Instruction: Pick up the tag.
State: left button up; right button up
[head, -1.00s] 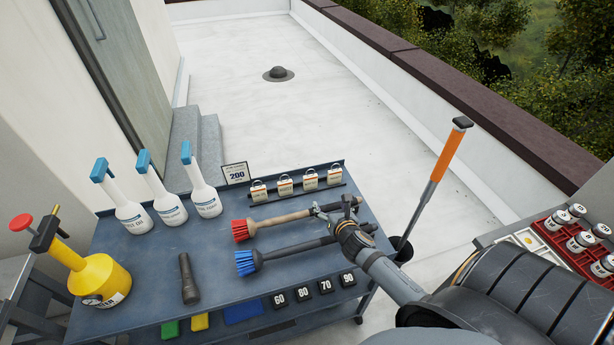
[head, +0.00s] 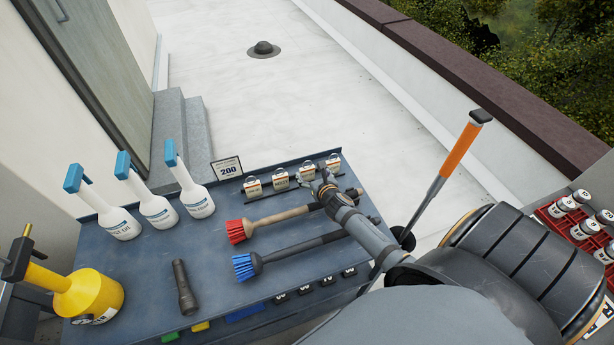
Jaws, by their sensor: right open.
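My right gripper (head: 318,183) is open just in front of the two right-hand tags and close to the third tag (head: 307,171). I cannot tell whether it touches any. My left gripper is not in view.
A red-bristled brush (head: 275,220) and a blue-bristled brush (head: 290,249) lie below the tags. A small 200 sign (head: 227,168) stands left of them. White bottles (head: 157,210), a black flashlight (head: 184,287) and a yellow can (head: 88,297) occupy the left side.

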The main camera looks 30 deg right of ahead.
aim_at(308, 170)
jog(key=x, duration=0.4)
jog(key=shift+a, duration=0.25)
jog(key=shift+w+d+f, duration=0.1)
jog(key=shift+w+f, duration=0.05)
jog(key=shift+w, duration=0.2)
jog(key=shift+s, duration=0.15)
jog(key=shift+c, duration=2)
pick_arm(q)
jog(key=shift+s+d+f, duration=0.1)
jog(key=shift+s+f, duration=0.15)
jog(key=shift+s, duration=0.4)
pick_arm(e)
jog(key=c, duration=0.9)
